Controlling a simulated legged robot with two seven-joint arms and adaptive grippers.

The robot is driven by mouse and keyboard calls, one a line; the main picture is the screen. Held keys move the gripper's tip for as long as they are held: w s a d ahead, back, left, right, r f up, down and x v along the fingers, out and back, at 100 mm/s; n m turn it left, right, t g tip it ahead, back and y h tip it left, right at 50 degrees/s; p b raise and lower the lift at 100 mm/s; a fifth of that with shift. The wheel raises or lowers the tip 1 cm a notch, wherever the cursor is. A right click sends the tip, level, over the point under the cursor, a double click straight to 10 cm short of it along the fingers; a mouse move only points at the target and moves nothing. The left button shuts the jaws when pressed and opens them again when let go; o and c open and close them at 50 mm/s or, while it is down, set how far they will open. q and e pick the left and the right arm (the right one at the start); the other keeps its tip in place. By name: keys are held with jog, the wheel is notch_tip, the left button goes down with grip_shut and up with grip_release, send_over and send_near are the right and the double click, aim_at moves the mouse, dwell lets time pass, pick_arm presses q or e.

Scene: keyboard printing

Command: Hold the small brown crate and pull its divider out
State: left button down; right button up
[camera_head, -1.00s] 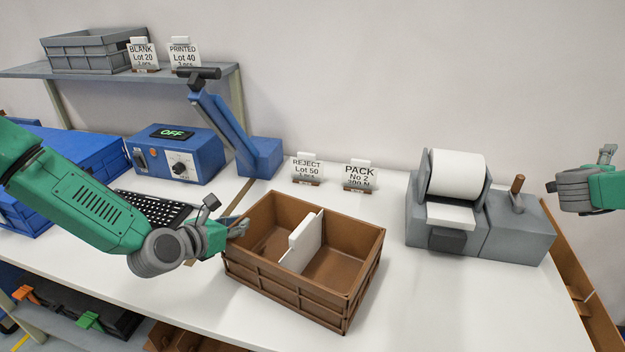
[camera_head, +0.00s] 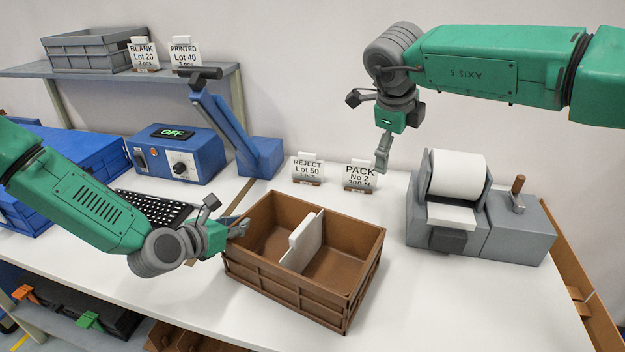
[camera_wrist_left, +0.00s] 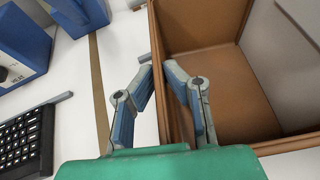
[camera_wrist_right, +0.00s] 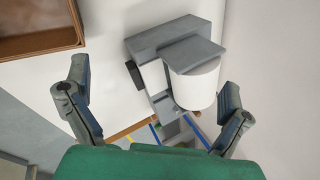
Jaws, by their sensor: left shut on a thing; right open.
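The small brown crate (camera_head: 300,297) stands upright on the white table in the head view. Its white divider (camera_head: 302,243) stands upright inside and splits it into two empty-looking compartments. My left gripper (camera_head: 240,228) is shut on the crate's left wall; in the left wrist view its fingers (camera_wrist_left: 160,85) straddle the wall (camera_wrist_left: 156,60), one inside and one outside. Part of the divider (camera_wrist_left: 290,50) shows at the right there. My right gripper (camera_head: 383,160) is open and empty, pointing down above the table, behind and to the right of the crate. Its spread fingers also show in the right wrist view (camera_wrist_right: 155,100).
A grey label printer (camera_head: 520,235) with a white roll stands right of the crate. REJECT (camera_head: 307,170) and PACK (camera_head: 360,176) signs stand behind it. A keyboard (camera_head: 155,207) and a blue device (camera_head: 180,155) are to the left. Bare table lies between crate and printer.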

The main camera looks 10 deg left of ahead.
aim_at(305, 224)
jog(key=s+a+f+n+g+y, duration=0.2)
jog(key=s+a+f+g+y, duration=0.15)
jog(key=s+a, duration=1)
jog(key=shift+g, duration=0.45)
jog(key=a+f, duration=0.1)
jog(key=f, duration=0.2)
jog(key=w+a+f, duration=0.1)
jog(key=f, duration=0.3)
jog(key=w+a+f, duration=0.1)
jog(key=f, duration=0.3)
jog(key=shift+f, duration=0.25)
pick_arm(q)
jog(key=shift+f, duration=0.1)
